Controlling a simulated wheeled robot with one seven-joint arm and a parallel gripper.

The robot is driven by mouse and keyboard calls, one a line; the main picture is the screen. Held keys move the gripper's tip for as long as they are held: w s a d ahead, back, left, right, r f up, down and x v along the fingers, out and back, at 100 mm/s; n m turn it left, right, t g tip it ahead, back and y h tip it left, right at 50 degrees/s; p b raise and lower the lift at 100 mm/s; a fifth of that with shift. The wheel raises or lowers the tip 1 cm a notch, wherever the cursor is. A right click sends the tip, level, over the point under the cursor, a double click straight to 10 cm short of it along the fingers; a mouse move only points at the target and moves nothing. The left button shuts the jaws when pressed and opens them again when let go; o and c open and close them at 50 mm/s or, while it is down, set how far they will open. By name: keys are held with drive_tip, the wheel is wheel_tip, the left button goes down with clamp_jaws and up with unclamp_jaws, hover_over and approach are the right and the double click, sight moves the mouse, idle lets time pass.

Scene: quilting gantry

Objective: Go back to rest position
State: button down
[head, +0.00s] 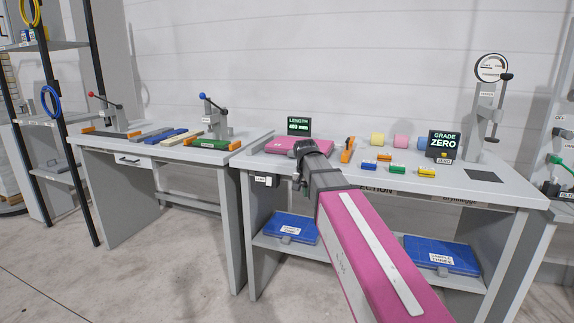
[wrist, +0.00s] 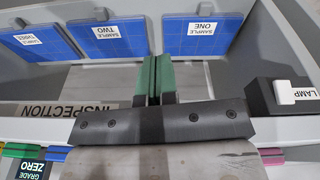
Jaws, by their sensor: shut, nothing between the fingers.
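My pink arm reaches from the bottom right of the head view to the front edge of the inspection table (head: 505,186). My gripper (wrist: 157,75) shows in the wrist view with its two green-faced fingers together and nothing between them. It points down in front of the table's front edge, with the blue sample cases below and beyond it. In the head view the fingers are hidden or too small to make out.
Blue cases (head: 290,227) (head: 441,252) lie on the lower shelf. A lamp switch box (wrist: 290,97) is on the table's front, close right of the fingers. Displays, coloured blocks and rolls stand on top. A second table (head: 160,152) is left; open floor (head: 150,270) lies in front.

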drive_tip(key=s+d+f, duration=0.3)
drive_tip(key=s+f, duration=0.3)
drive_tip(key=f, duration=0.3)
drive_tip(key=s+d+f+n+g, duration=0.1)
drive_tip(key=s+d+f, duration=0.3)
drive_tip(key=f, duration=0.5)
drive_tip(key=s+d+f+n, duration=0.1)
drive_tip(key=s+d+f, duration=0.3)
drive_tip(key=s+f, duration=0.4)
drive_tip(key=shift+d+f+g+y, duration=0.25)
drive_tip(key=shift+f+g+y, duration=0.15)
drive_tip(key=shift+f, duration=0.4)
drive_tip(key=shift+w+a+n, duration=0.1)
drive_tip(key=shift+w+n, duration=0.05)
drive_tip(key=shift+n, duration=0.15)
